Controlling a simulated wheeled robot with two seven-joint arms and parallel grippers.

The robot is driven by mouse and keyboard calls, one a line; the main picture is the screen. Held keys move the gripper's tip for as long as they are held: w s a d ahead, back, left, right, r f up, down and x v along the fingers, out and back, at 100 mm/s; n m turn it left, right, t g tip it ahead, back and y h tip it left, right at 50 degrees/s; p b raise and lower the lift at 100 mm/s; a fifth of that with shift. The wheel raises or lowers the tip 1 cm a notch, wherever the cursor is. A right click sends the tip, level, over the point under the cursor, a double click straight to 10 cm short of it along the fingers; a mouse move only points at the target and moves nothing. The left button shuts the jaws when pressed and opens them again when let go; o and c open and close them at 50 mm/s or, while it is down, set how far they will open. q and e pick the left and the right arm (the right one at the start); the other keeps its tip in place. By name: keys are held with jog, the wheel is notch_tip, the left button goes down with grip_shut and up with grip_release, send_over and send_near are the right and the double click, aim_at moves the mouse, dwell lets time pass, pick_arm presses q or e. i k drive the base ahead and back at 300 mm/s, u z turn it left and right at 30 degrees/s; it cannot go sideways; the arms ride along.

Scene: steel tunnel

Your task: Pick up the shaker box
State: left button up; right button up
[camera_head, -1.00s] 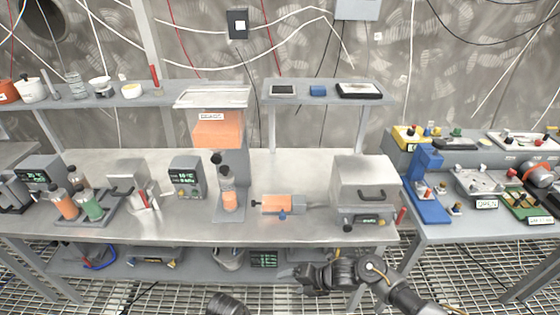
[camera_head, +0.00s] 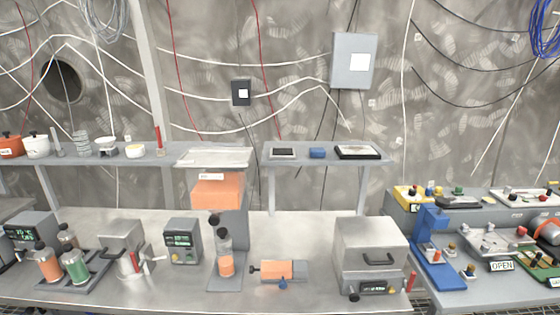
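No label in view says "shaker box", so I cannot tell for certain which thing it is. A grey metal box (camera_head: 371,246) with a black front handle and a small green display stands at the right of the steel bench. A small grey box (camera_head: 120,246) with a handle stands at the left of the bench. A dark rack (camera_head: 72,275) beside it holds bottles with orange and green contents. Neither of my grippers is in the head view.
An orange device (camera_head: 218,190) with a bottle before it stands mid-bench. A small orange unit (camera_head: 276,270) lies to its right. A grey controller (camera_head: 182,241) stands to its left. Shelves (camera_head: 325,154) run behind. A side table (camera_head: 490,284) with blue and green fixtures is at right.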

aim_at(271, 271)
jog(key=z, duration=3.1)
jog(key=k, duration=0.8)
jog(key=u, duration=1.25)
